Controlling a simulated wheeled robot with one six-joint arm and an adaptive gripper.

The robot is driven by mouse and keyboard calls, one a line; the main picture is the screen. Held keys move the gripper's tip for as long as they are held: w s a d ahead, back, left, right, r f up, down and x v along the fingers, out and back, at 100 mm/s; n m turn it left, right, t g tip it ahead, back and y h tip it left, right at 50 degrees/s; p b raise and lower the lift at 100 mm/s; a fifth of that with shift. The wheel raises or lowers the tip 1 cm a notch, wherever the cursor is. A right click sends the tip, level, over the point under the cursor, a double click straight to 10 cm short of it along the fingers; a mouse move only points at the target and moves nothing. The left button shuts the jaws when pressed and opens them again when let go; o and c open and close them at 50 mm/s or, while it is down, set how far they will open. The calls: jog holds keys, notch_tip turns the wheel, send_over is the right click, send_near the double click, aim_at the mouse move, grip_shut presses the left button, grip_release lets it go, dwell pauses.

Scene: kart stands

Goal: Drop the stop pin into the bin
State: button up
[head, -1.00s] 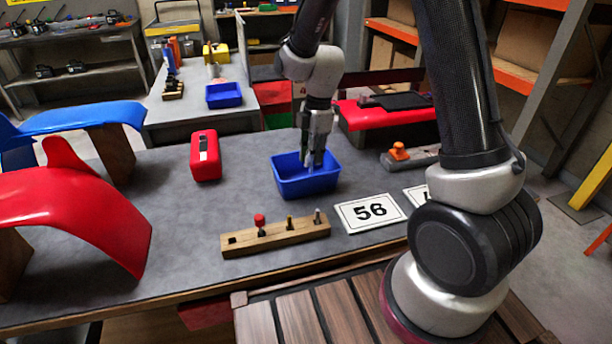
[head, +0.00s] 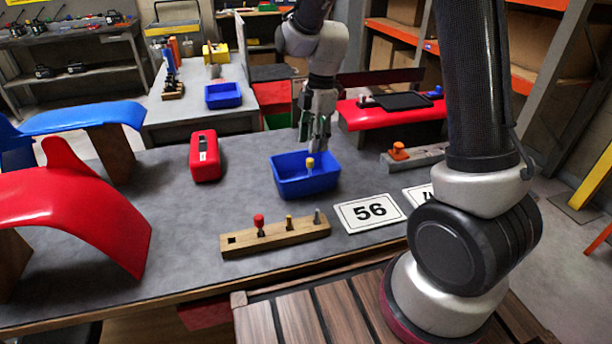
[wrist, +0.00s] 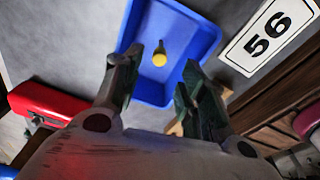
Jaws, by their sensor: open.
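A pin with a yellow head (head: 310,163) is inside the blue bin (head: 290,188) on the grey table. In the wrist view the yellow pin (wrist: 160,55) lies or leans on the floor of the bin (wrist: 150,93), clear of its walls. My gripper (head: 313,146) is open and empty, above the back part of the bin. In the wrist view its two fingers (wrist: 160,66) stand apart with the pin visible between and beyond them. The pin's lower end is hard to make out in the head view.
A wooden block (head: 275,238) in front of the bin holds a red-headed pin (head: 259,222) and other small pins, with an empty hole at its left. A number 56 card (head: 370,212) lies right of it. A red box (head: 204,157) stands left of the bin.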

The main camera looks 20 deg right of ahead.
notch_tip(320, 180, up, 7)
jog(key=shift+d, duration=0.4)
jog(key=shift+f, duration=0.1)
jog(key=s+d+r+m+t, duration=0.1)
jog(key=s+d+r+m, duration=0.2)
jog(key=s+m, duration=0.3)
jog(key=s+d+r+m+t+h, duration=0.1)
jog(key=s+d+r+m, duration=0.3)
jog(key=s, duration=0.6)
jog(key=s+d+r+m+t, duration=0.2)
jog(key=s+d+r+m, duration=0.1)
jog(key=s+d+m, duration=0.3)
jog(key=s+m, duration=0.2)
jog(key=m, duration=0.2)
jog(key=shift+d+r+t, duration=0.15)
jog(key=shift+d+t, duration=0.05)
jog(key=shift+t, duration=0.1)
jog(key=shift+s, duration=0.1)
